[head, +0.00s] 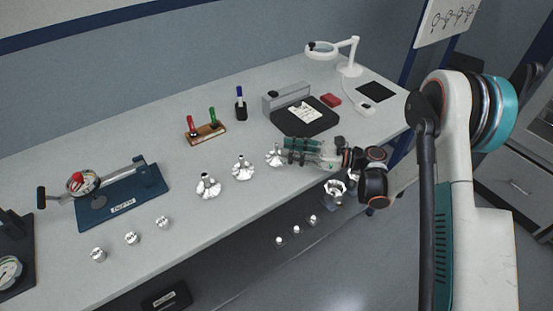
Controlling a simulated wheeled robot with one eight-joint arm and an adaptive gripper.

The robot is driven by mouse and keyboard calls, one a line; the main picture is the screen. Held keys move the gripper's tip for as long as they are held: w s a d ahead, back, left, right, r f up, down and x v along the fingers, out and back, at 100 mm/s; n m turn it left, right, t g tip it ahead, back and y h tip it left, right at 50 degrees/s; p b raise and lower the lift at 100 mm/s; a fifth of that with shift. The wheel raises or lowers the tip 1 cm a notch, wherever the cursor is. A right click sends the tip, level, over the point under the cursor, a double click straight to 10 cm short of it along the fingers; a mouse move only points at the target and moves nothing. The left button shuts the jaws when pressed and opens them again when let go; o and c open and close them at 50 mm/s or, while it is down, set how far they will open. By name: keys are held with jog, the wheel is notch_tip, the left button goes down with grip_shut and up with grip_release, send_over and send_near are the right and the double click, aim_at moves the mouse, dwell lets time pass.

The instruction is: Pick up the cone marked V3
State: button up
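Three shiny silver, flared pieces with narrow tops stand in a slanting row on the bench: a left one (208,186), a middle one (243,169) and a right one (273,156). They may be the cones; I cannot read any mark, so I cannot tell which is V3. My gripper (289,151) has teal fingers and reaches in from the right, low over the bench. Its fingertips are right beside the right silver piece and partly overlap it. Whether they touch it, or how wide they stand, is too small to tell.
Small silver cylinders (131,238) stand front left, near a blue fixture (120,200). A marker stand (207,134), a black-and-grey device (305,115) and a magnifier lamp (349,68) are behind. Another silver part (335,188) and several small ones (297,230) show beyond the front edge.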

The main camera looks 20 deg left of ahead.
aim_at(276, 158)
jog(key=a, duration=0.1)
jog(key=a+b, duration=0.1)
jog(key=a, duration=0.2)
jog(key=shift+s+a+b, duration=0.3)
jog(key=shift+a+b, duration=0.05)
jog(key=shift+a, duration=0.05)
grip_shut()
jog(key=shift+r, duration=0.1)
